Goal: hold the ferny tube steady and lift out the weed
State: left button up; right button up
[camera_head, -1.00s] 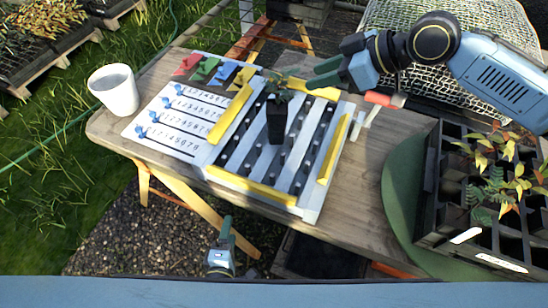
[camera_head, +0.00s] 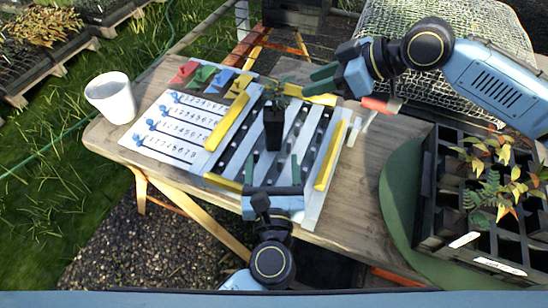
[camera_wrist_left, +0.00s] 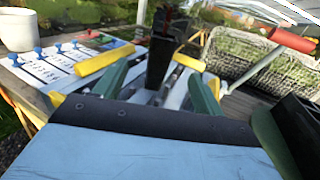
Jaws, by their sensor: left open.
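A tall black tube (camera_head: 274,128) stands upright on the slatted rack (camera_head: 222,180), with small green leaves (camera_head: 282,89) at its top. I cannot tell fern from weed there. My left gripper (camera_head: 273,168) is open and empty at the rack's near edge, its fingers toward the tube and a little short of it. In the left wrist view the tube (camera_wrist_left: 160,58) stands beyond and between the fingertips. My right gripper (camera_head: 322,79) is at the rack's far right, beside and right of the leaves, its two fingers apart with nothing seen between them.
A white cup (camera_head: 110,97) stands at the table's left end beside a numbered board (camera_head: 178,122) with coloured flags. A red-handled tool (camera_head: 381,104) lies right of the rack. A black crate (camera_head: 428,200) with fern and yellow-red seedlings fills the right.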

aim_at(274, 127)
pick_arm(q)
jog(key=w, duration=1.3)
jog(key=shift+w+d, duration=0.15)
